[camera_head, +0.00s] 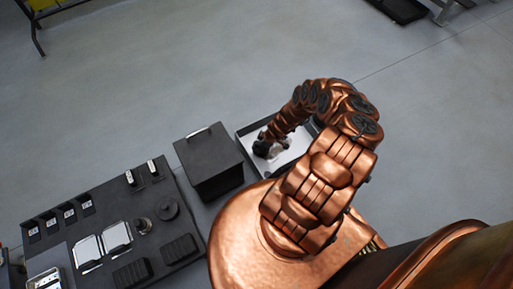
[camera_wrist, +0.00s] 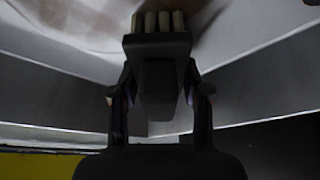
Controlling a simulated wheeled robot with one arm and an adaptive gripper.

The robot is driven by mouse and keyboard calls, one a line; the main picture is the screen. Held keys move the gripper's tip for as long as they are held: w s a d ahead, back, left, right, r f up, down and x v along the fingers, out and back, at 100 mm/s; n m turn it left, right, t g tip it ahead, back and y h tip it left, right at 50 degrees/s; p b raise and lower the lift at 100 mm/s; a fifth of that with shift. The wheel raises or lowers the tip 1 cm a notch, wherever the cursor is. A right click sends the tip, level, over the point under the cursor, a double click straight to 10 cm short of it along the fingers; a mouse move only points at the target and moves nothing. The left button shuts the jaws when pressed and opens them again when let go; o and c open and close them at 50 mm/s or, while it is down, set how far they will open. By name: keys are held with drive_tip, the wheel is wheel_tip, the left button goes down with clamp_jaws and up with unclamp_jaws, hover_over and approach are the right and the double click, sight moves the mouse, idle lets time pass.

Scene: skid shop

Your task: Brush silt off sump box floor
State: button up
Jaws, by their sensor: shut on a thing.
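My gripper (camera_wrist: 160,95) is shut on a dark brush (camera_wrist: 158,50) with pale bristle tufts at its far end. The bristles are at the white floor of the sump box in the wrist view; I cannot tell how firmly they touch. Faint brownish silt (camera_wrist: 75,15) shows on the floor at the upper left, blurred. The sump box (camera_head: 246,134) is a dark-rimmed open tray with a white floor in the head view. My arm covers its right side, and my gripper (camera_head: 266,148) is inside its outline.
A dark box with a handle (camera_head: 210,160) stands just left of the sump box. A dark bench (camera_head: 100,205) at lower left bears white trays, black blocks and several small labelled parts.

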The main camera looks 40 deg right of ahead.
sight(286, 138)
drive_tip(key=shift+s+d+f, duration=0.1)
drive_tip(key=shift+s+d, duration=0.05)
drive_tip(key=shift+d, duration=1.1)
drive_tip(key=shift+s+d+f, duration=0.1)
drive_tip(key=shift+s+d, duration=0.05)
drive_tip(key=shift+d, duration=1.1)
drive_tip(key=shift+s+d+r, duration=0.1)
drive_tip(key=shift+d, duration=0.85)
drive_tip(key=shift+s+d+r, duration=0.1)
drive_tip(key=shift+d, duration=0.85)
drive_tip(key=shift+d, duration=0.1)
drive_tip(key=shift+s+d+f+b, duration=0.1)
drive_tip(key=shift+d+b, duration=0.1)
drive_tip(key=shift+d, duration=0.35)
drive_tip(key=shift+s+d+f+b, duration=0.1)
drive_tip(key=shift+d+b, duration=0.05)
drive_tip(key=shift+d, duration=0.35)
drive_tip(key=shift+s+d+r+b, duration=0.15)
drive_tip(key=shift+d+b, duration=0.2)
drive_tip(key=shift+d, duration=1)
drive_tip(key=shift+s+d+f+b, duration=0.1)
drive_tip(key=shift+d+b, duration=0.25)
drive_tip(key=shift+d, duration=1)
drive_tip(key=shift+s+a, duration=0.25)
drive_tip(key=shift+s, duration=0.6)
